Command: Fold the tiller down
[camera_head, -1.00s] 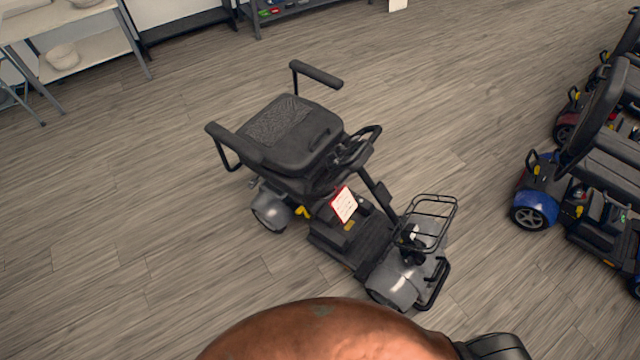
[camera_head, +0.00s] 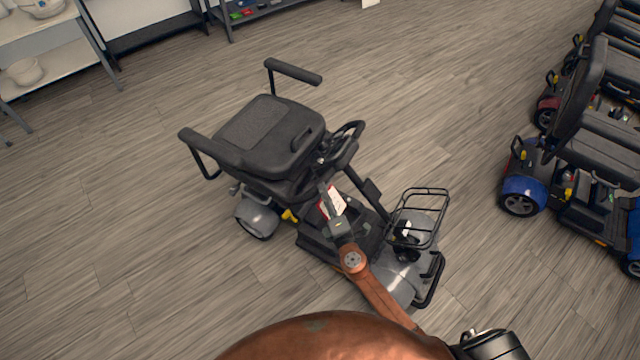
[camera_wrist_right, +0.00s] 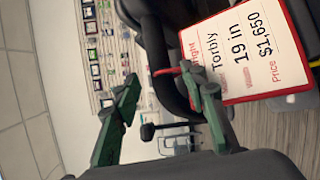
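The grey scooter (camera_head: 262,218) stands in the middle of the head view. Its tiller (camera_head: 366,188) leans back toward the black seat (camera_head: 268,134), with the handlebar (camera_head: 350,131) close to the seat's front edge. A red-edged price card (camera_head: 334,201) hangs by the tiller; it is large at the right of the wrist view (camera_wrist_right: 245,50). My right gripper (camera_head: 327,190) reaches in from below, beside the card. In the wrist view its green fingers (camera_wrist_right: 162,80) are apart, with a dark curved bar and a red lever near the right finger. Contact cannot be told. My left gripper is not in view.
A wire basket (camera_head: 420,217) sits at the scooter's front. A blue scooter (camera_head: 524,190) and others stand in a row at the right. Shelves (camera_head: 50,52) line the far left wall. The wooden floor around the grey scooter is clear.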

